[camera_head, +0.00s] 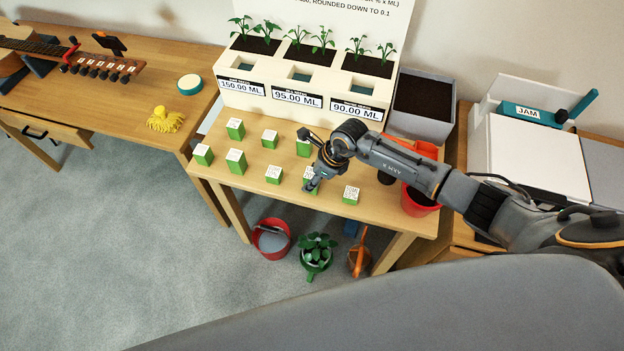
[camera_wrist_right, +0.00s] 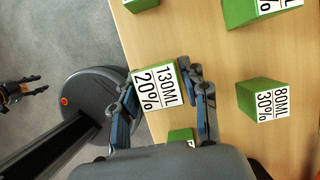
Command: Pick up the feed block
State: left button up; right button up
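Several green feed blocks with white labelled tops stand on the wooden table. My right gripper (camera_head: 310,184) is over one near the table's front edge and partly hides it. In the right wrist view, this block (camera_wrist_right: 157,86) reads "130ML 20%". The fingers of my right gripper (camera_wrist_right: 160,85) stand apart on either side of it; firm contact cannot be told. Another block (camera_wrist_right: 262,99), reading "80ML 30%", lies to the right in that view. My left gripper (camera_wrist_right: 24,92) shows small at that view's left edge, fingers apart and empty. It is not in the head view.
A white planter (camera_head: 308,75) with seedlings and ML signs stands at the table's back. A grey soil bin (camera_head: 421,100) and red pots (camera_head: 420,203) are at the right.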

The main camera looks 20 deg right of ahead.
jog(key=c, duration=0.7)
jog(key=shift+r, duration=0.4)
notch_tip(320, 180, up, 3)
jog(key=shift+f+b, duration=0.2)
jog(key=shift+b, duration=0.65)
jog(key=s+r+b, duration=0.1)
jog(key=s+r, duration=0.2)
jog(key=s, duration=0.1)
jog(key=s+r+b, duration=0.1)
jog(key=s+r, duration=0.2)
jog(key=s, duration=0.2)
jog(key=s+d+r+b, duration=0.1)
jog(key=s+r, duration=0.2)
jog(key=s, duration=0.2)
jog(key=shift+d+r, duration=0.1)
jog(key=shift+r, duration=0.25)
